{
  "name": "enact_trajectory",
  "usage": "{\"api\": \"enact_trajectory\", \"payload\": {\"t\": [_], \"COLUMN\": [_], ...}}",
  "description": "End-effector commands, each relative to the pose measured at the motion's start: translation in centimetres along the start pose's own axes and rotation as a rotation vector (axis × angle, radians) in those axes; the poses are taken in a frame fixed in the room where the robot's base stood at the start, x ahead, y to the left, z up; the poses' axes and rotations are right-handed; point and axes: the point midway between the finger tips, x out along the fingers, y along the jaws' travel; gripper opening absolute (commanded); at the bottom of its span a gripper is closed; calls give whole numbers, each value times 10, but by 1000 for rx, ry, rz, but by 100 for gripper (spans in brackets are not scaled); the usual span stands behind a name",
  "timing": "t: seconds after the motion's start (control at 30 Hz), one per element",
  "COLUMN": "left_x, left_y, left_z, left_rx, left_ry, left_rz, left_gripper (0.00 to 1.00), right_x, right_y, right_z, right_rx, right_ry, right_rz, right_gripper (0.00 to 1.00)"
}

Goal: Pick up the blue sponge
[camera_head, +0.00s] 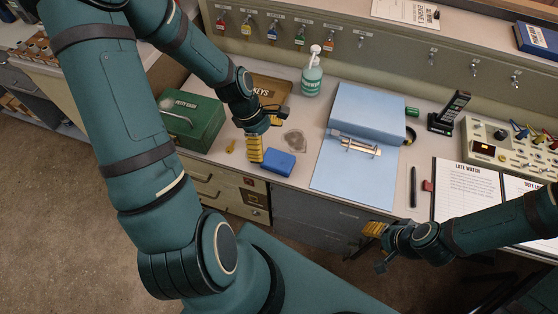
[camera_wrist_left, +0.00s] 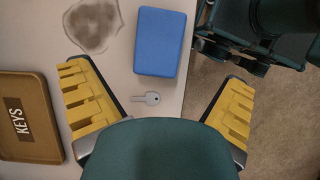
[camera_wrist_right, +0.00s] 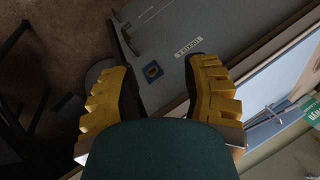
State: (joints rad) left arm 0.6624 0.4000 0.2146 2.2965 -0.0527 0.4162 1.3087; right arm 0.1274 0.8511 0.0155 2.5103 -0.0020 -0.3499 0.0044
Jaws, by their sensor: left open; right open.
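The blue sponge (camera_head: 279,162) lies flat on the desk near its front edge, left of the open blue binder. In the left wrist view the sponge (camera_wrist_left: 160,42) is ahead of and between the fingers, apart from both. My left gripper (camera_head: 255,152) is open and empty above the desk, just left of the sponge; its fingers also show in the left wrist view (camera_wrist_left: 160,100). My right gripper (camera_head: 374,232) is open and empty in front of the desk's front edge; the right wrist view (camera_wrist_right: 158,95) shows its fingers over the drawer fronts.
A brown KEYS tray (camera_head: 285,84), green cash box (camera_head: 192,121), soap bottle (camera_head: 312,76) and binder (camera_head: 345,180) surround the area. A phone (camera_head: 449,112) stands farther right.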

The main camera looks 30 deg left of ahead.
Motion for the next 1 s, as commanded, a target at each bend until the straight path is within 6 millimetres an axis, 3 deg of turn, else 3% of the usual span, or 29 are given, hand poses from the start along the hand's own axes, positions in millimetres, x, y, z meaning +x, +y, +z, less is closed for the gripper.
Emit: {"api": "enact_trajectory", "payload": {"t": [0.1,0.37,0.63,1.0], "left_x": [22,39,77,85], "left_y": [0,0,0,0], "left_z": [0,0,-4,-3], "left_rx": [3,2,4,3], "left_ry": [-1,-1,-1,1], "left_rz": [-2,0,-1,2], "left_gripper": [100,100,100,100], "right_x": [7,11,26,27], "right_y": [2,4,9,10], "right_z": [-1,-2,-3,-4], "right_rx": [-1,-1,-2,-2], "right_ry": [3,7,14,16], "right_rz": [0,0,1,1], "right_gripper": [47,47,47,47]}}
